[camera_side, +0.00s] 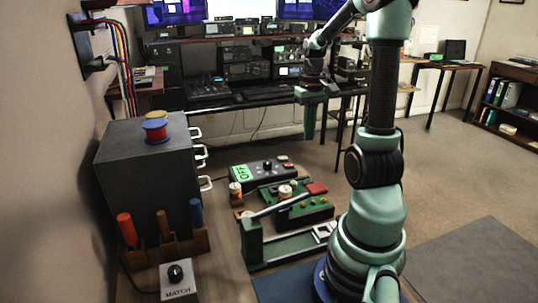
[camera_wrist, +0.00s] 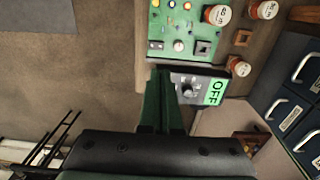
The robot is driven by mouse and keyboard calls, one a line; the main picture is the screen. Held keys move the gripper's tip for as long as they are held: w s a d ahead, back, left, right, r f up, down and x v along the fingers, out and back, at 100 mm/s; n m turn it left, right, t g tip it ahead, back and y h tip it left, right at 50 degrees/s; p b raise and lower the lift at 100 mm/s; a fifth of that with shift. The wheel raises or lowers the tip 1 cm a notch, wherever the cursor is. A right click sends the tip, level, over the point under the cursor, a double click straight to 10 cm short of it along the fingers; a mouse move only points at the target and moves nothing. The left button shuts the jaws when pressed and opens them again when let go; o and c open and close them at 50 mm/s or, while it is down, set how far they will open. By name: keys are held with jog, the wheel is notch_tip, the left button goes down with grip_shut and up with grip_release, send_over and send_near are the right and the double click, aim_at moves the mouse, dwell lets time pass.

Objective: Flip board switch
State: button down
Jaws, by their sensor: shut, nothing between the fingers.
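The board (camera_wrist: 180,28) there carries coloured buttons and a dark square part (camera_wrist: 203,47). I cannot tell which part is the board switch. My gripper (camera_side: 309,138) is shut and empty, pointing down, raised above and beyond the box. In the wrist view its green fingers (camera_wrist: 163,78) overlap the box's left end.
A lever with a red handle (camera_side: 316,188) crosses in front of the board. Orange-and-white jars (camera_wrist: 217,14) stand around it. A dark drawer cabinet (camera_side: 150,170), a tool rack (camera_side: 165,243) and a MATCH box (camera_side: 178,280) are at left. Radios (camera_side: 245,70) fill the back desk.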

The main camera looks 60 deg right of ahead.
aim_at(305, 182)
dwell(0.3)
notch_tip(305, 182, down, 14)
jog(key=shift+f, duration=0.1)
dwell(0.5)
